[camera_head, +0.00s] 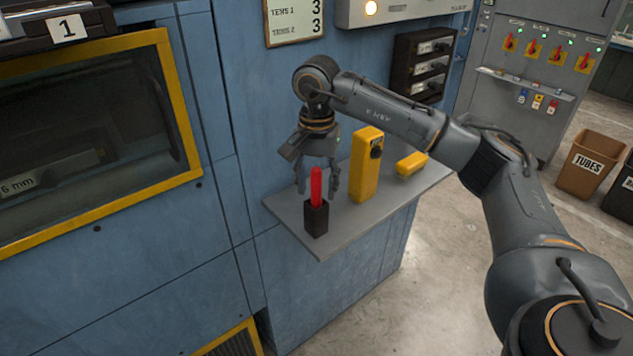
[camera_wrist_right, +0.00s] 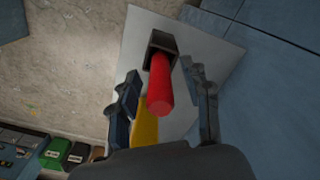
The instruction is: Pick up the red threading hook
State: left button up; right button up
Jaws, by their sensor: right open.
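The red threading hook (camera_head: 316,184) stands upright with its lower end in a small dark holder (camera_head: 316,218) on a grey shelf. Only its red upper part shows. My right gripper (camera_head: 318,190) is above the shelf, pointing down, with its open fingers at the height of the red part. In the right wrist view the red hook (camera_wrist_right: 160,84) lies between the two open fingers (camera_wrist_right: 162,100), apart from both as far as I can see. My left gripper is not in view.
The grey shelf (camera_head: 345,220) juts from a blue machine wall. A yellow upright device (camera_head: 366,168) stands close to the right of the hook, and a smaller yellow item (camera_head: 411,164) lies further right. A brown bin (camera_head: 590,165) stands on the floor at right.

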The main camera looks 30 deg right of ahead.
jog(key=shift+f, duration=0.45)
jog(key=shift+c, duration=0.4)
grip_shut()
